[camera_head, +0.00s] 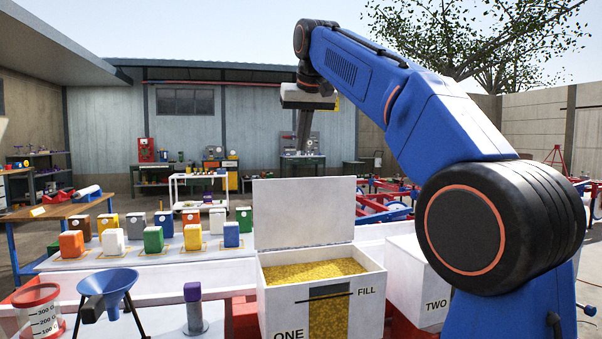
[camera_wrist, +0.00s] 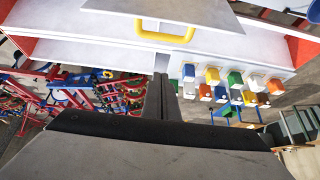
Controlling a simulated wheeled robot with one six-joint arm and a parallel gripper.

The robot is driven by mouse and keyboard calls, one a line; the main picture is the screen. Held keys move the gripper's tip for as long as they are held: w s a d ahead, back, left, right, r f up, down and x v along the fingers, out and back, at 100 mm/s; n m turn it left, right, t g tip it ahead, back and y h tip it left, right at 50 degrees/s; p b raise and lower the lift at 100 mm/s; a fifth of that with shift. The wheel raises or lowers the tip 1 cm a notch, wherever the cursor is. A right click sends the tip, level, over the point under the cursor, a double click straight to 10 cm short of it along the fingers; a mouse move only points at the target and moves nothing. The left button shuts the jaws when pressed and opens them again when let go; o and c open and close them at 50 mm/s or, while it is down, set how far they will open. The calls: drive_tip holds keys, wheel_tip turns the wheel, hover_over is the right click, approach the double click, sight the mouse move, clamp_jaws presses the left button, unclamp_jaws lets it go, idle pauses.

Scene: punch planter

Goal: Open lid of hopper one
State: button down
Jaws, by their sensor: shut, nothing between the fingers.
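Hopper one (camera_head: 275,318) is a white box marked ONE, with a FILL line on its front window. It is full of yellow grains (camera_head: 315,272). Its white lid (camera_head: 304,215) stands raised, upright at the back edge, so the hopper is open. My gripper (camera_head: 303,150) is shut and empty, pointing down, above the lid in the picture and apart from it. In the wrist view the shut fingers (camera_wrist: 163,85) point at the white bench edge. A yellow handle (camera_wrist: 166,34) shows beyond them, apparently the lid's.
Hopper two (camera_head: 412,280) stands to the right, partly behind my arm. Several coloured canisters (camera_head: 153,238) stand at the left. A blue funnel (camera_head: 108,284), a measuring cup (camera_head: 40,308) and a purple-topped post (camera_head: 193,305) are at front left. Red and blue frames (camera_wrist: 75,95) lie behind the bench.

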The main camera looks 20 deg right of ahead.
drive_tip(key=shift+w+f, duration=0.25)
drive_tip(key=shift+f, duration=1.3)
drive_tip(key=shift+w+f, duration=0.2)
drive_tip(key=shift+f, duration=1.4)
drive_tip(key=shift+w+f, duration=0.25)
drive_tip(key=shift+f, duration=1.3)
drive_tip(key=s, duration=0.4)
drive_tip(key=shift+r, duration=0.35)
drive_tip(key=shift+w+r, duration=0.1)
drive_tip(key=shift+w, duration=0.05)
